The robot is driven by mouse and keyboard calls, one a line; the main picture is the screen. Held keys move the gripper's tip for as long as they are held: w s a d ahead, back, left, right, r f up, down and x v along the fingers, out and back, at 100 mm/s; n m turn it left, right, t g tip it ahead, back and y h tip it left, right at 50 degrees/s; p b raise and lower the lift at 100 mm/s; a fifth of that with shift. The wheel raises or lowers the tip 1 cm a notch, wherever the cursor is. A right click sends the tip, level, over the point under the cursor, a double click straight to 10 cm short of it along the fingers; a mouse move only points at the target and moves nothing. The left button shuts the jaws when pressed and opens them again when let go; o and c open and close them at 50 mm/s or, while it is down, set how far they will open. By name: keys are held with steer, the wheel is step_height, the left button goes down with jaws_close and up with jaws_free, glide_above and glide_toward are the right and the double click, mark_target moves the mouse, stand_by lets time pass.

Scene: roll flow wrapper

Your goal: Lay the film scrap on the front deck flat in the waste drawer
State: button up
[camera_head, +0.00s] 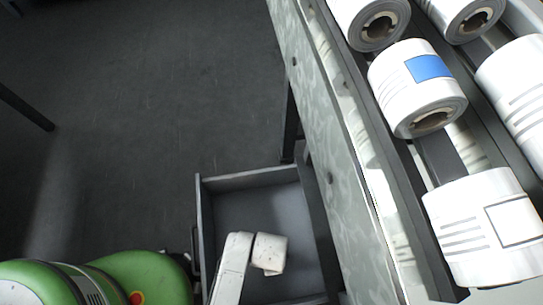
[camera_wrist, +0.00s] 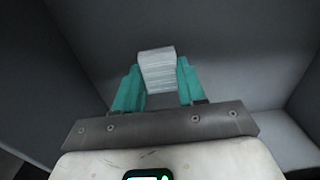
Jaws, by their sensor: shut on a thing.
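The film scrap (camera_wrist: 157,72) is a small white, faintly striped piece between the teal fingers of my gripper (camera_wrist: 160,66) in the wrist view. My gripper is shut on it, and the scrap sticks out past the fingertips. The waste drawer (camera_head: 248,178) is a grey open-topped box, pulled out at the bottom middle of the head view. My white wrist is over the drawer there and hides the fingers and the scrap. In the wrist view grey drawer walls surround my gripper. I cannot tell whether the scrap touches the drawer floor.
The drawer floor (camera_head: 262,209) looks bare where it shows. The machine's pale side panel (camera_head: 325,140) rises just right of the drawer. Several white film rolls, one with a blue label (camera_head: 428,67), lie on the machine at the right. Dark open floor (camera_head: 160,90) is at the left.

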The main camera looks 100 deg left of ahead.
steer(key=shift+f+b, duration=1.15)
steer(key=shift+f, duration=0.9)
steer(key=shift+f, duration=0.15)
steer(key=o, duration=1)
step_height(320, 180, up, 12)
steer(key=p, duration=0.6)
steer(key=shift+p, duration=0.3)
